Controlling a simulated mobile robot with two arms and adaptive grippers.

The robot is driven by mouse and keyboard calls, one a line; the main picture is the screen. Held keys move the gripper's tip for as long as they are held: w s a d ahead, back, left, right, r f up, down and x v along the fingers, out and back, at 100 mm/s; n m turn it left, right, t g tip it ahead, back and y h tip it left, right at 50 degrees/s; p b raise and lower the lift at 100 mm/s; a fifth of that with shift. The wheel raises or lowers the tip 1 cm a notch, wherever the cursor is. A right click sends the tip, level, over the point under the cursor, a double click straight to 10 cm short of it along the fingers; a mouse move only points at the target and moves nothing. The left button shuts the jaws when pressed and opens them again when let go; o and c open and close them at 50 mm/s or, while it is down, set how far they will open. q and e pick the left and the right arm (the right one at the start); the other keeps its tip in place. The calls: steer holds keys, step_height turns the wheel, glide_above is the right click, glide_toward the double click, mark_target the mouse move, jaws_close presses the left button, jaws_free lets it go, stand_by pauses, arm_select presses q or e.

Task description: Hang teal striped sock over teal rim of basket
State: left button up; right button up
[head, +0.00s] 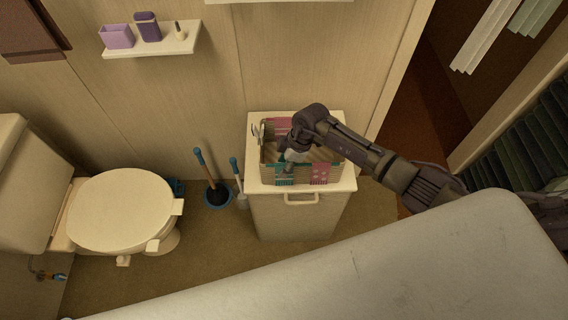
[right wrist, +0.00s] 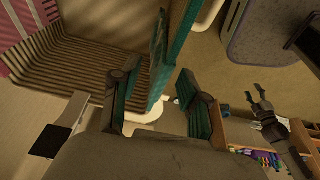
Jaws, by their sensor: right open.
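The basket (head: 300,178) has slatted sides and a teal rim, and stands on a small white cabinet. A teal striped sock (head: 284,176) lies over the near wall, left of the middle; my gripper hides its upper part. In the right wrist view a teal strip of sock or rim (right wrist: 180,40) runs along the wall top. My right gripper (head: 289,158) is open at this wall. In its wrist view the fingers (right wrist: 158,75) are apart, one on the inner side and one outside. My left gripper (right wrist: 256,95) shows there too, open and empty, away from the basket.
A pink patterned sock (head: 319,174) hangs on the near wall to the right, and another pink piece (head: 277,124) is at the far wall. The cabinet (head: 297,215) is narrow. A toilet (head: 122,208), a plunger (head: 215,190) and a brush (head: 238,190) stand left.

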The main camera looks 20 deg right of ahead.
steer(key=v, duration=1.2)
